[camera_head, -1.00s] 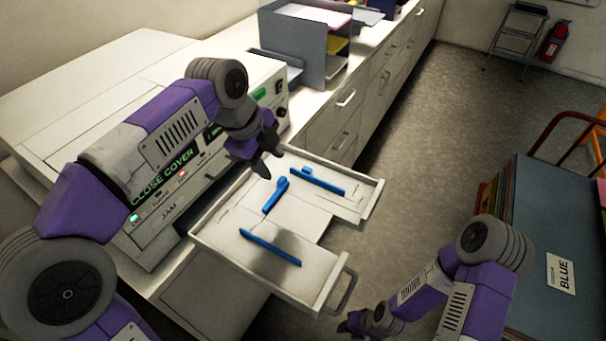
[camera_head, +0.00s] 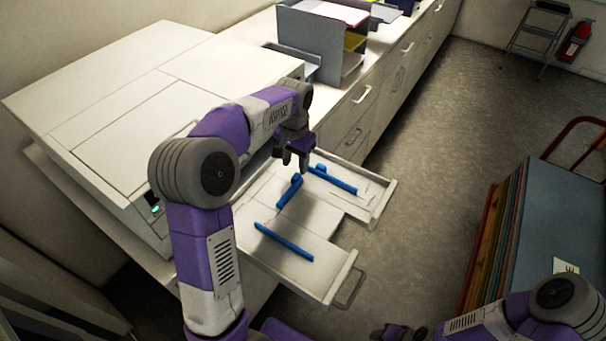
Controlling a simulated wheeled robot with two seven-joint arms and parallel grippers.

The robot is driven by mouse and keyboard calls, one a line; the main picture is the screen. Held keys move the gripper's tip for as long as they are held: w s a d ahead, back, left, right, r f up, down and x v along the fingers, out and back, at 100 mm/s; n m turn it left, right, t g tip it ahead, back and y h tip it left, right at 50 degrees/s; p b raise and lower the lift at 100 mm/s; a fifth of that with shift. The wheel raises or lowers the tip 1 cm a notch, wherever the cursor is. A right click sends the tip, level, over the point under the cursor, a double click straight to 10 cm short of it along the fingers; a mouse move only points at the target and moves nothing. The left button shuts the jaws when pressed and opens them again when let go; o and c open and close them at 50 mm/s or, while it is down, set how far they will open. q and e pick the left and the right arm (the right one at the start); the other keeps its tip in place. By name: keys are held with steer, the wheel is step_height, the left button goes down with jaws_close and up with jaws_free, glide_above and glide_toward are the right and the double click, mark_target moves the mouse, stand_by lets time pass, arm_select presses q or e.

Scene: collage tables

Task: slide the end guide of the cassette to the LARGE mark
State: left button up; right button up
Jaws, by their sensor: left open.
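The white cassette (camera_head: 262,263) is pulled out of the printer like a drawer. Two long blue side guides, one near (camera_head: 284,242) and one far (camera_head: 333,179), lie along it. The blue end guide (camera_head: 289,191), with a small tab at its top, lies between them at an angle. My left gripper (camera_head: 294,165) is open and points down just above the end guide's tab, apparently not touching it. The LARGE mark cannot be read. My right gripper (camera_head: 402,333) is low at the bottom edge, partly cut off, and its jaws are unclear.
The white printer (camera_head: 115,125) stands behind the cassette, on the left. A grey paper sorter (camera_head: 309,45) stands on the counter beyond. The cassette's handle (camera_head: 351,288) sticks out at the front. A rack of coloured boards (camera_head: 550,230) stands at right. Floor between is clear.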

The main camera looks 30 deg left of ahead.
mark_target(296, 175)
arm_select(q)
step_height(296, 175, down, 6)
steer(key=shift+f+b, duration=0.1)
steer(key=shift+b, duration=0.25)
steer(key=shift+d, duration=0.1)
steer(key=shift+c, duration=0.3)
jaws_close()
